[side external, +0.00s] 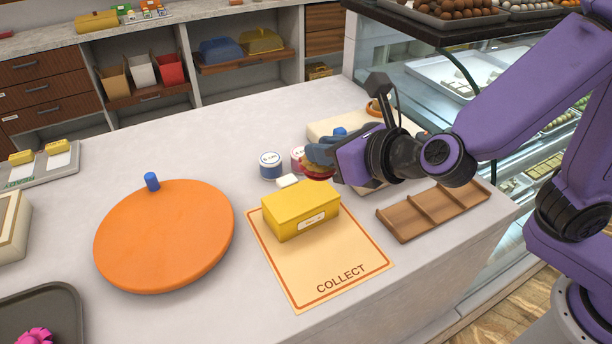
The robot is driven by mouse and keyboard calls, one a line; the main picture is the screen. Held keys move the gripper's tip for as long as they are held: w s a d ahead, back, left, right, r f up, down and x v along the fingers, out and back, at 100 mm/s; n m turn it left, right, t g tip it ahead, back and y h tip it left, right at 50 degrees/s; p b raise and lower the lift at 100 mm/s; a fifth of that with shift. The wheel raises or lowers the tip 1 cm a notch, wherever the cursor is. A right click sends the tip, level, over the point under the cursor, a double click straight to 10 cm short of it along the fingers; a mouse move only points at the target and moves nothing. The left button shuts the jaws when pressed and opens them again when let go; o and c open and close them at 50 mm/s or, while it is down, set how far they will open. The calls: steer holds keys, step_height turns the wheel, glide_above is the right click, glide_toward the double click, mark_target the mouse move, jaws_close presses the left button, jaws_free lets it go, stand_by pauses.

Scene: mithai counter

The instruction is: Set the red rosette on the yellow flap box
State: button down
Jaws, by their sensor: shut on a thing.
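The yellow flap box (300,211) sits closed on the COLLECT mat (340,279), with a small pale label on its front. My gripper (320,158) is shut on the red rosette (319,174), which shows as a small red and gold shape under the fingers. The fingers hide much of the rosette. My gripper comes in from the right and holds it just beyond and above the far right part of the box. A gap between rosette and box cannot be made out clearly from this angle.
Two small tubs, one blue-banded (270,165), stand behind the box near my gripper. A wooden divided tray (433,211) lies to the right. A large orange disc (165,235) is at left. A dark tray (66,312) with a pink rosette (36,336) is front left.

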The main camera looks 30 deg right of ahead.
mark_target(312, 164)
steer(key=w+f, duration=0.1)
steer(key=a+f, duration=0.1)
steer(key=w+f, duration=0.1)
steer(key=f, duration=0.1)
steer(key=shift+w+a, duration=0.3)
steer(key=shift+a, duration=0.1)
steer(key=shift+w+a+f, duration=0.1)
steer(key=shift+f, duration=1.5)
steer(key=shift+f, duration=0.15)
steer(key=c, duration=1)
jaws_free()
steer(key=shift+s+r, duration=0.25)
steer(key=shift+r, duration=0.05)
steer(key=v, duration=1.1)
steer(key=shift+s, duration=0.2)
